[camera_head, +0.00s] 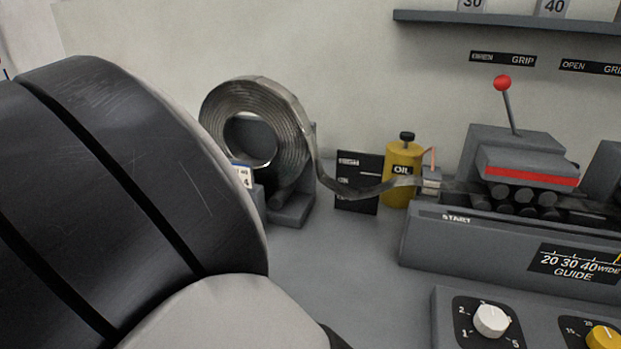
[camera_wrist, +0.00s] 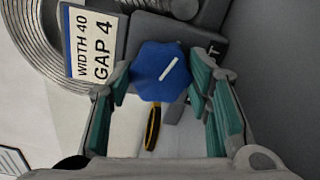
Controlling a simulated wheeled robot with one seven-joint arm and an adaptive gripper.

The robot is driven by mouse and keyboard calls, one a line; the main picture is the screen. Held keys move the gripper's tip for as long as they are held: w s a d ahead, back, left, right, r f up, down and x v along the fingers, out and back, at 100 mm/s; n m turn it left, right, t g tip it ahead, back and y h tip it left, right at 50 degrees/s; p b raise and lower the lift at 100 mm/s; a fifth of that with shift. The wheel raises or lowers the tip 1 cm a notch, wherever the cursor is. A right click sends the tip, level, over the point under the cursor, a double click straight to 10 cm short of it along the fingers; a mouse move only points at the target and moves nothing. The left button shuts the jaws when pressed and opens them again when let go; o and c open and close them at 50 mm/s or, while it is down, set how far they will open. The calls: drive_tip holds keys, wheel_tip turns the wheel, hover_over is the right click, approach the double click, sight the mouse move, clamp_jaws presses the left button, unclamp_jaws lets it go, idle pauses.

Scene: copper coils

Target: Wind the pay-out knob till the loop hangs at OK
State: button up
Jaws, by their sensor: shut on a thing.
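The blue pay-out knob (camera_wrist: 150,62) with a white pointer line sits between my fingers in the wrist view. My gripper (camera_wrist: 162,75) is shut on it, a green-padded finger at each side. The pointer slants up to the right. In the head view my arm hides the knob and gripper. The metal coil (camera_head: 282,102) stands upright on its stand. Its strip hangs in a shallow loop (camera_head: 347,192) across the black level board (camera_head: 357,205). The board's top word looks like HIGH; a lower word, partly hidden, is just above the strip. I cannot read it surely.
A yellow oil can (camera_head: 401,160) stands behind the strip. The strip enters the grey straightener (camera_head: 520,150) with a red-knobbed lever. A panel with a white dial (camera_head: 491,320) and a yellow dial (camera_head: 604,337) is at front right. A yellow-black handle (camera_wrist: 152,128) lies below the blue knob.

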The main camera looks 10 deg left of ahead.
idle(0.4)
drive_tip(key=o, duration=1.1)
drive_tip(key=shift+o, duration=0.2)
drive_tip(key=shift+s, duration=0.1)
